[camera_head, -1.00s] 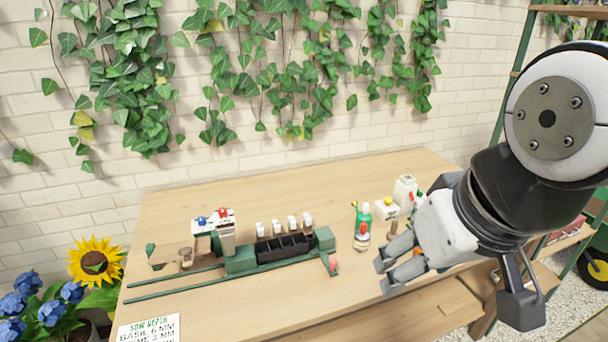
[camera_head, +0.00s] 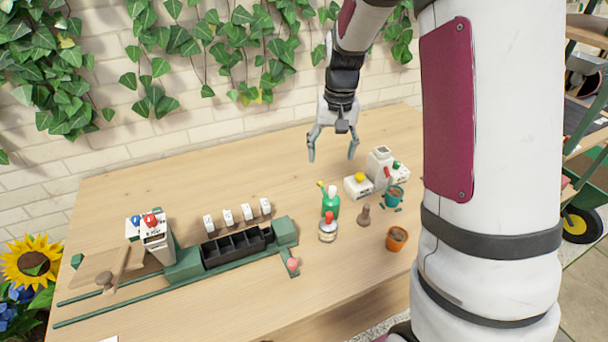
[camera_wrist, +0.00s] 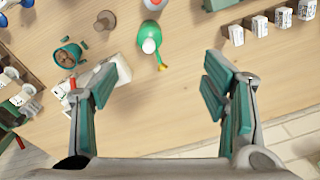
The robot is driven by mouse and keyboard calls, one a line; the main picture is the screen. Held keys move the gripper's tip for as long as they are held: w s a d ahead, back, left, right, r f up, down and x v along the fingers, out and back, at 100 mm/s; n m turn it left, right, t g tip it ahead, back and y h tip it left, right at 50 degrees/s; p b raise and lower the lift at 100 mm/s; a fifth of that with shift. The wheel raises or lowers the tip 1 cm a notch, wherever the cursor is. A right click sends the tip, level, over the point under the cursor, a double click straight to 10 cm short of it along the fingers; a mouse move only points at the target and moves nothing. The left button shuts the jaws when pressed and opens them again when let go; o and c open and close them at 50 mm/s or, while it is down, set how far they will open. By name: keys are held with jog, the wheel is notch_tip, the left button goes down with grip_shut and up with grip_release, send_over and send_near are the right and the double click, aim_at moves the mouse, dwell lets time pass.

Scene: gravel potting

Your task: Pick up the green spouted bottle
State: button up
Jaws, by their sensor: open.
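The green spouted bottle (camera_head: 331,207) stands upright on the wooden table, with a white top and a yellow-tipped spout. In the wrist view the bottle (camera_wrist: 150,38) is seen from above, ahead of and between the fingers but beyond their tips. My gripper (camera_head: 332,152) is open and empty. It hangs above the back part of the table, behind the bottle and apart from it. In the wrist view my gripper (camera_wrist: 160,88) shows its two green-padded fingers spread wide over bare wood.
A red-capped jar (camera_head: 328,230) stands just in front of the bottle. White boxes (camera_head: 358,186), a wooden tamper (camera_head: 364,215), a teal pot (camera_head: 394,195) and an orange pot (camera_head: 397,238) stand to its right. A black seed tray (camera_head: 238,247) lies left. The table's back is clear.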

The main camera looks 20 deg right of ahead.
send_over(332, 197)
jog(key=d, duration=0.1)
jog(key=shift+m+g, duration=0.4)
jog(key=f, duration=0.6)
jog(key=shift+w+f, duration=0.25)
jog(key=shift+w, duration=0.1)
notch_tip(332, 197, down, 8)
jog(key=shift+r+p, duration=0.1)
jog(key=shift+p, duration=0.5)
jog(key=shift+w+a+f+p, duration=0.1)
jog(key=shift+f+p, duration=0.1)
jog(key=shift+f, duration=0.8)
jog(key=shift+s+a+f+p, duration=0.1)
jog(key=shift+f+p, duration=0.1)
jog(key=shift+f, duration=0.8)
jog(key=shift+w+a+f+p, duration=0.1)
jog(key=shift+f+p, duration=0.1)
jog(key=shift+f, duration=0.8)
jog(key=c, duration=1.5)
